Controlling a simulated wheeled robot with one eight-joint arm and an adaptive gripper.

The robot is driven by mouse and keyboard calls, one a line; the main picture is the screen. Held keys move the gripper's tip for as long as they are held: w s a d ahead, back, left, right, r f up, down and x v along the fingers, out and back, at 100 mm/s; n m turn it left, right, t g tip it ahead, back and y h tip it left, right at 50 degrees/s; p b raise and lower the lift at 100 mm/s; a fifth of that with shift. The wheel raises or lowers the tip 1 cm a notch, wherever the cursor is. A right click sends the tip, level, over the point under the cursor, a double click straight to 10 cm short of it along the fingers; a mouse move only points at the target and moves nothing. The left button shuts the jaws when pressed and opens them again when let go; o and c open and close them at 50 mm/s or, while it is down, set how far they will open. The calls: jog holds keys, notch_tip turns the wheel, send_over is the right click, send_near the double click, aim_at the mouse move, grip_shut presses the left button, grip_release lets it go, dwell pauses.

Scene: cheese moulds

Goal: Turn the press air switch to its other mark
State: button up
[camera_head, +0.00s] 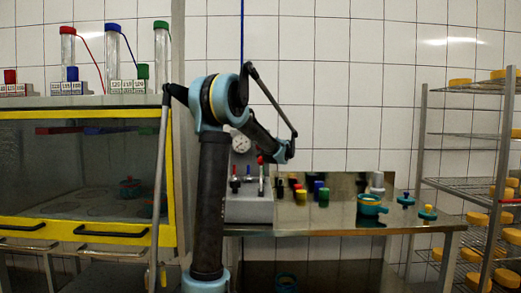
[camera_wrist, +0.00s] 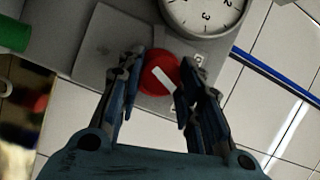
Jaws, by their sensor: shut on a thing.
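The press air switch is a round red knob (camera_wrist: 152,83) with a white bar, on a grey panel plate (camera_wrist: 105,45) below a dial gauge (camera_wrist: 204,12) in the wrist view. The white bar slants from upper left to lower right in that picture. My gripper (camera_wrist: 161,80) is shut on the knob, one finger on each side of it. The far finger tips partly cover the knob's edges. In the head view a small red part (camera_head: 260,160) shows beside my arm, near the gauge (camera_head: 241,144); my gripper's fingers are hidden there.
A steel table (camera_head: 400,226) holds colored pieces and a teal pot (camera_head: 370,205). A glazed yellow-framed cabinet (camera_head: 80,170) stands left, with tubes on top. A rack (camera_head: 470,180) with yellow cheeses stands right. A blue pipe (camera_wrist: 275,75) runs beside the panel.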

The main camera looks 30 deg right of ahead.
jog(key=shift+a+f+m+t, duration=0.15)
jog(key=shift+m+t, duration=0.2)
jog(key=shift+m, duration=0.55)
jog(key=shift+d+f+m+t, duration=0.15)
jog(key=shift+m+t, duration=0.2)
jog(key=shift+m, duration=0.55)
jog(key=shift+a, duration=0.1)
jog(key=o, duration=1.1)
